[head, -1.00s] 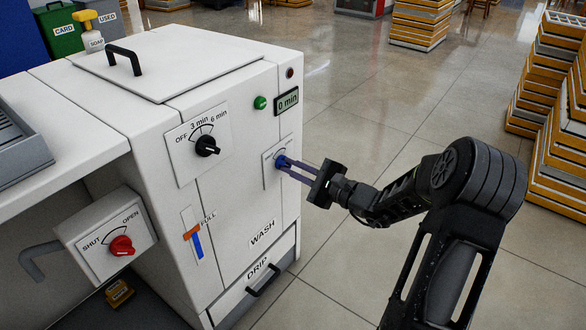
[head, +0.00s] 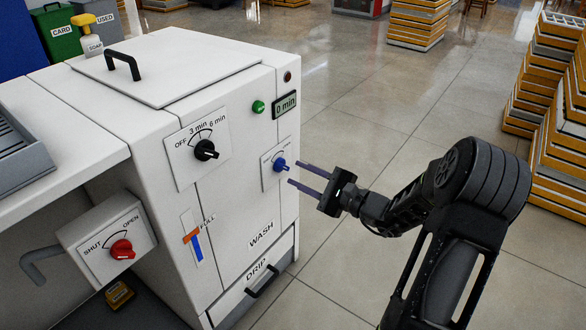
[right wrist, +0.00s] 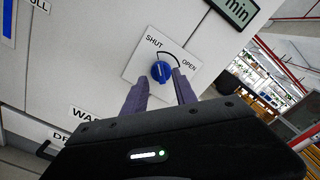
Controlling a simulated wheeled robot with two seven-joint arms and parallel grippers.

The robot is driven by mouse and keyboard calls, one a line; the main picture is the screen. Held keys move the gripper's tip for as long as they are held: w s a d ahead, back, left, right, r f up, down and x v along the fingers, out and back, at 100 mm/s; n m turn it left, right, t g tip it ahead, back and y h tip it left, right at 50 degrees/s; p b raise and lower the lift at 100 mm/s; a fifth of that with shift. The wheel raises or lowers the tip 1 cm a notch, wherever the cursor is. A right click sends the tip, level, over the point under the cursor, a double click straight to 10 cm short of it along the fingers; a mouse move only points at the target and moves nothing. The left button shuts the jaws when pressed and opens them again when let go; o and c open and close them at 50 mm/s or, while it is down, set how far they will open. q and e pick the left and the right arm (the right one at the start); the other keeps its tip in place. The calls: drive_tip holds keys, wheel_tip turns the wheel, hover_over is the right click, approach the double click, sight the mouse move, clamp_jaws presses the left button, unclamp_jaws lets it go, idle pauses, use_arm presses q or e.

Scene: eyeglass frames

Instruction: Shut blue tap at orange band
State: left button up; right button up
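The blue tap (head: 280,166) is a small round knob on a white plate on the front of the white wash machine. In the right wrist view the tap (right wrist: 161,71) sits between SHUT at upper left and OPEN at right; I cannot tell surely where it points. My right gripper (head: 294,174) is open and empty, just off the knob, its two purple fingers apart and facing it. The orange band (head: 191,236) crosses the upright gauge by FULL. The blue column (head: 197,249) in the gauge appears to reach about the band. My left gripper is out of view.
A black timer knob (head: 206,150), a green button (head: 258,107) and a "0 min" display (head: 286,105) are near the tap. A red tap (head: 122,249) is at lower left. The DRIP drawer (head: 262,280) is below. Open floor lies to the right.

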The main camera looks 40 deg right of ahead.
drive_tip(key=p+v, duration=0.1)
drive_tip(key=v, duration=0.3)
drive_tip(key=shift+s, duration=0.25)
idle(0.3)
